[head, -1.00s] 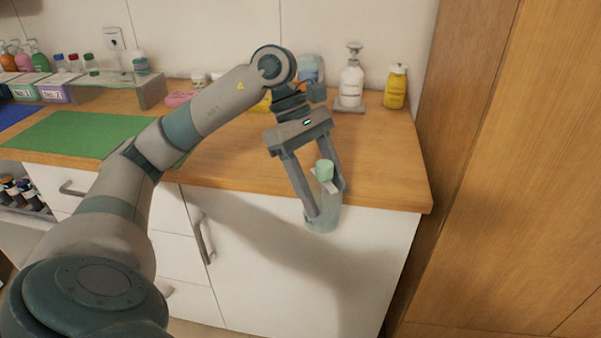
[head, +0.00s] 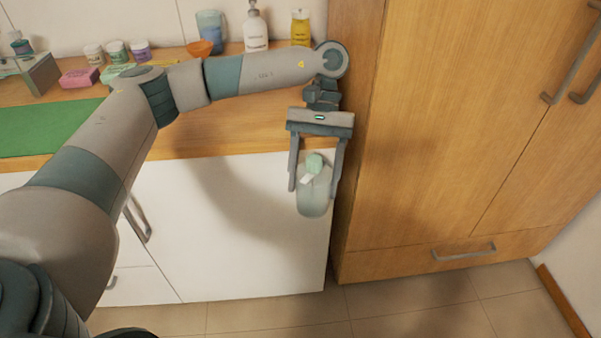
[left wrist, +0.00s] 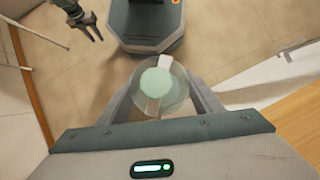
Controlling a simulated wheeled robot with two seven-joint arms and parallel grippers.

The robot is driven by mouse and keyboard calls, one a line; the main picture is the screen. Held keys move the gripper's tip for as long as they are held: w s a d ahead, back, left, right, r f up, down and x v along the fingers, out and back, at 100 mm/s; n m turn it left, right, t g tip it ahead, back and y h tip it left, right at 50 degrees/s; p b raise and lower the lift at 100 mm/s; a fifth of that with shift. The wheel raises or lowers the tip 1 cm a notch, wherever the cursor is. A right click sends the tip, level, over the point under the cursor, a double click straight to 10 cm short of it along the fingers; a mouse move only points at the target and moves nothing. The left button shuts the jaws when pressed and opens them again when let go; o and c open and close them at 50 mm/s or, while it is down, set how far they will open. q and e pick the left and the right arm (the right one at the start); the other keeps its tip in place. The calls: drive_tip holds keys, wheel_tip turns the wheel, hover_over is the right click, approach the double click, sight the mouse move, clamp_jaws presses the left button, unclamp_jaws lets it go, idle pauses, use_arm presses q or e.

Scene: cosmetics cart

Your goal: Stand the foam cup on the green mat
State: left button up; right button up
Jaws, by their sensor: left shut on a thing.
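My left gripper (head: 317,178) is shut on the foam cup (head: 313,200), a translucent vessel with a pale green piece at its top and a white strip. It hangs in front of the white cabinet, below the counter's right end, slightly tilted. In the left wrist view the cup (left wrist: 177,99) sits between the fingers of the left gripper (left wrist: 160,100), seen end-on. The green mat (head: 50,128) lies on the counter at the far left, well away from the cup. My right gripper (left wrist: 85,22) shows small in the left wrist view, its fingers apart and empty.
A wooden counter (head: 225,138) runs along the wall. At its back stand a blue pitcher (head: 210,30), an orange bowl (head: 200,48), a white pump bottle (head: 255,30), a yellow bottle (head: 300,28) and small jars. A tall wooden cabinet (head: 450,130) closes the right side.

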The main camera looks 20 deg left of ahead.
use_arm(q)
drive_tip(key=shift+w+f+m+y, duration=0.15)
drive_tip(key=shift+w+m+y, duration=0.15)
drive_tip(key=shift+m, duration=0.25)
drive_tip(key=shift+w+f+m+y, duration=0.15)
drive_tip(key=shift+m+y, duration=0.15)
drive_tip(key=shift+m, duration=0.25)
drive_tip(key=shift+w, duration=0.1)
drive_tip(key=shift+a, duration=0.1)
